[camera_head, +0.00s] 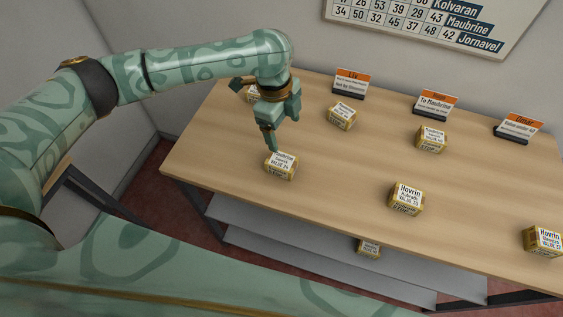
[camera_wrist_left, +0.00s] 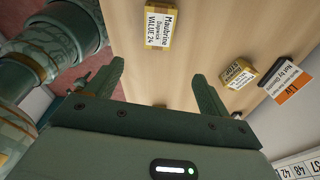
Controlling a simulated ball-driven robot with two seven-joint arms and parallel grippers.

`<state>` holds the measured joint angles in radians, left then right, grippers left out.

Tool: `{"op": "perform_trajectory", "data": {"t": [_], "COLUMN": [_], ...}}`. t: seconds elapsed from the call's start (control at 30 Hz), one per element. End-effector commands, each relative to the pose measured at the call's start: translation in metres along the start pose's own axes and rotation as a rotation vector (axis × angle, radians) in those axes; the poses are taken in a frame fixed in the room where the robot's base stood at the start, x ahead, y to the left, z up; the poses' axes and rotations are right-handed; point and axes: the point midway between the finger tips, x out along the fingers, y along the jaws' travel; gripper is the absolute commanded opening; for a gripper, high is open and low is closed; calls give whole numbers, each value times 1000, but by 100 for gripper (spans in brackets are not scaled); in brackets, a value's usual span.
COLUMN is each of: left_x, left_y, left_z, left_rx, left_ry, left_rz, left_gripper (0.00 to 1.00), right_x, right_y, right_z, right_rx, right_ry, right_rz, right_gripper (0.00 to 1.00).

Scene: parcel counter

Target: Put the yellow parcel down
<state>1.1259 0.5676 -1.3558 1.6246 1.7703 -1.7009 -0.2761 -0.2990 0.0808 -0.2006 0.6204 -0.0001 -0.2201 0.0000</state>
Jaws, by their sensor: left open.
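A yellow parcel (camera_head: 281,167) with a white label sits on the counter near its front left edge. In the left wrist view the parcel (camera_wrist_left: 158,28) shows a label reading Maubrine and VALUE 24. My left gripper (camera_head: 270,140) is just behind and above this parcel in the head view. In the left wrist view the gripper's fingers (camera_wrist_left: 158,72) are spread with nothing between them, and the parcel lies beyond their tips, apart from them. My right gripper is not in view.
Similar yellow parcels stand on the counter (camera_head: 330,190): one at the back (camera_head: 341,116), one right of it (camera_head: 432,138), one near the front (camera_head: 406,199), one at far right (camera_head: 543,240). Another lies on the lower shelf (camera_head: 369,249). Name signs (camera_head: 350,84) line the back edge.

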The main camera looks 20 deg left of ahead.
Motion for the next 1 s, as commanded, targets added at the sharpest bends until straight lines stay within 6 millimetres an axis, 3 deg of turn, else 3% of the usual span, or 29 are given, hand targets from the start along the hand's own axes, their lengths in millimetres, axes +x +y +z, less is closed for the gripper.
{"op": "perform_trajectory", "data": {"t": [0.07,0.17,0.5,0.63,0.87,1.0], "left_x": [-12,-10,69,88,102,125], "left_y": [-3,-3,1,2,3,7], "left_z": [12,17,19,19,20,24], "left_rx": [-5,-8,-9,-8,-8,-8], "left_ry": [-19,-24,-23,-22,-22,-22], "left_rz": [20,37,41,39,37,40], "left_gripper": [81,81,81,81,81,81], "right_x": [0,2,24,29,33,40], "right_y": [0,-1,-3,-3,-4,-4], "right_z": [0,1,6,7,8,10], "right_rx": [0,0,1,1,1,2], "right_ry": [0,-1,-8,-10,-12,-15], "right_rz": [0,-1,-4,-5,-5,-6], "right_gripper": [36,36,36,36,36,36]}}
